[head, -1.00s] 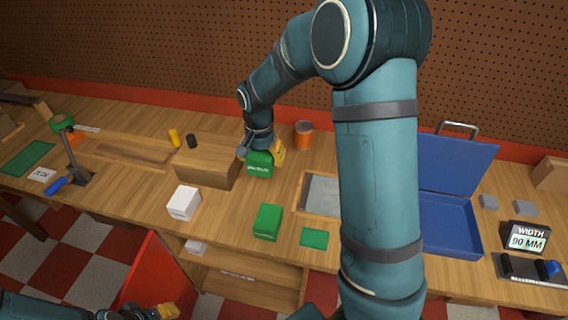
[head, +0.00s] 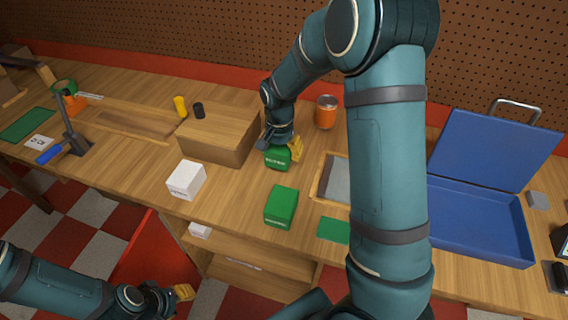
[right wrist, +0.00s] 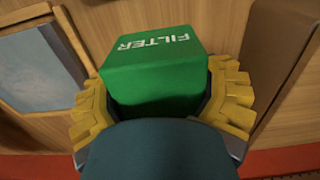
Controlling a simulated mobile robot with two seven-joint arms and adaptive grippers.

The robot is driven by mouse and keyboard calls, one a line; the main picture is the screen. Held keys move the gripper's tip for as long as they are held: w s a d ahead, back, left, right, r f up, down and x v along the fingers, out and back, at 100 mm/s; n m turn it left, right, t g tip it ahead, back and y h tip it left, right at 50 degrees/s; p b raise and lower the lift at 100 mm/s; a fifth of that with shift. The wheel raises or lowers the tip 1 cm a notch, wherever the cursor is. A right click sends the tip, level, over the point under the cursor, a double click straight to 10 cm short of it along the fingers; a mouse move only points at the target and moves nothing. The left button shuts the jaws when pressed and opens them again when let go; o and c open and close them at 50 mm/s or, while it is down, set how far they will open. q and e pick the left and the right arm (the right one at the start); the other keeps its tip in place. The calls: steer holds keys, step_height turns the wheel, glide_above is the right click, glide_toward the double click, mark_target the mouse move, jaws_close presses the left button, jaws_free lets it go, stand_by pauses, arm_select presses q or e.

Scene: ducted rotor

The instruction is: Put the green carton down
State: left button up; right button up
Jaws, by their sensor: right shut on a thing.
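My right gripper (head: 279,147) is shut on a green carton (head: 277,158), just right of the brown cardboard box. In the right wrist view the carton (right wrist: 155,75), lettered FILTER, sits between the yellow fingers of that gripper (right wrist: 162,105). The carton is at or close above the wooden bench; I cannot tell whether its base touches. A second green carton (head: 281,203) stands nearer the bench's front edge. My left gripper (head: 182,293) is low at the left, in front of the bench and away from the cartons; its finger opening is unclear.
The brown box (head: 215,142) is close left of the held carton. A framed grey panel (head: 336,178) lies to its right and an orange can (head: 326,112) behind. A white box (head: 187,179), a green mat (head: 333,230) and an open blue case (head: 480,222) are also on the bench.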

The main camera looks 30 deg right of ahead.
steer(key=shift+f+b, duration=0.4)
steer(key=shift+f, duration=1.9)
steer(key=shift+f, duration=0.2)
steer(key=o, duration=1.3)
steer(key=shift+c, duration=0.2)
steer(key=shift+r, duration=0.1)
